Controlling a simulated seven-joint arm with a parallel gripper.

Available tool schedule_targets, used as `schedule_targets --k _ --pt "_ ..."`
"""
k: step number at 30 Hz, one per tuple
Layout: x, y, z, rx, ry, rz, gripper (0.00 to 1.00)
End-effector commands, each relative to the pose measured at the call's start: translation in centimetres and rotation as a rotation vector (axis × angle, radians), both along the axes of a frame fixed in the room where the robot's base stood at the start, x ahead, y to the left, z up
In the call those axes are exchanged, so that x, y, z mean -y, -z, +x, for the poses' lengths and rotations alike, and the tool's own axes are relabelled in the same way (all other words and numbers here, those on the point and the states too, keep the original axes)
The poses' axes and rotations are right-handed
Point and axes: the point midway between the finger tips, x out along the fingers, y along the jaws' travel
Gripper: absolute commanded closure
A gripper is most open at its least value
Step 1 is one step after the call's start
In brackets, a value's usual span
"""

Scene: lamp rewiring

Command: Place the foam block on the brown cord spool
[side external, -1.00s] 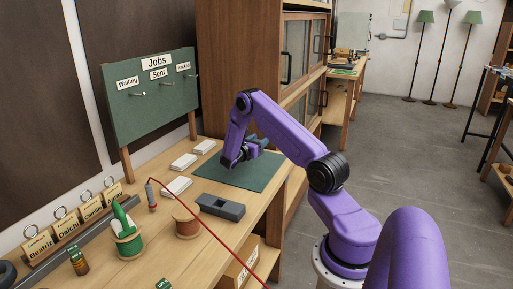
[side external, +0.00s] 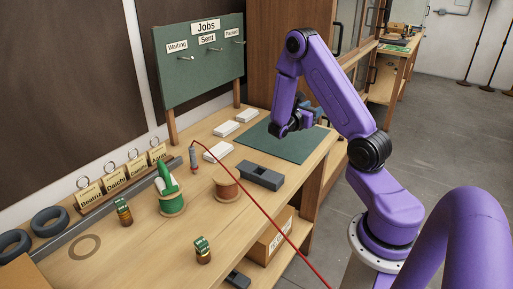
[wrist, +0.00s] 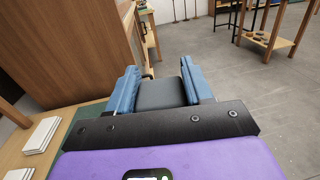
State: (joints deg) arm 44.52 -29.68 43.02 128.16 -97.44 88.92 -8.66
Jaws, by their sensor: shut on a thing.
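My gripper (wrist: 160,84) is shut on a dark grey block, which I take for the foam block (wrist: 161,95). The block sits between the two blue fingers in the wrist view. In the side view my gripper (side external: 312,115) is over the green mat (side external: 292,147), pointing roughly sideways; the block is hard to make out there. The brown cord spool (side external: 228,187) stands upright on the bench to the left of and nearer than the gripper, well apart from it. No object shows on its top.
A grey slotted block (side external: 262,177) stands right beside the brown spool. A green spool (side external: 171,202) stands to its left. A red cord (side external: 262,212) crosses beside the brown spool from a probe (side external: 194,159). White boxes (side external: 225,128) lie by the mat. A tall cabinet (wrist: 65,45) stands behind.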

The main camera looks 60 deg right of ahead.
Motion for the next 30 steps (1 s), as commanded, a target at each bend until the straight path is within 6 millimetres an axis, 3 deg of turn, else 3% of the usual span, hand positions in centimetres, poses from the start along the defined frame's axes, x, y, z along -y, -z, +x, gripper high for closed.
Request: schedule_targets --k 5,13,21,25,30 --pt "-4.8 -1.2 2.2 0.006 -0.069 -0.005 0.78" --pt "-16.9 -3.9 4.1 0.015 -0.226 -0.012 0.78" --pt "-28.3 -6.4 1.6 0.014 -0.403 -0.005 0.78" --pt "-31.7 -7.1 -0.2 0.006 -0.469 -0.003 0.78" --pt "-33.8 -7.6 -1.7 -0.001 -0.515 -0.001 0.78"
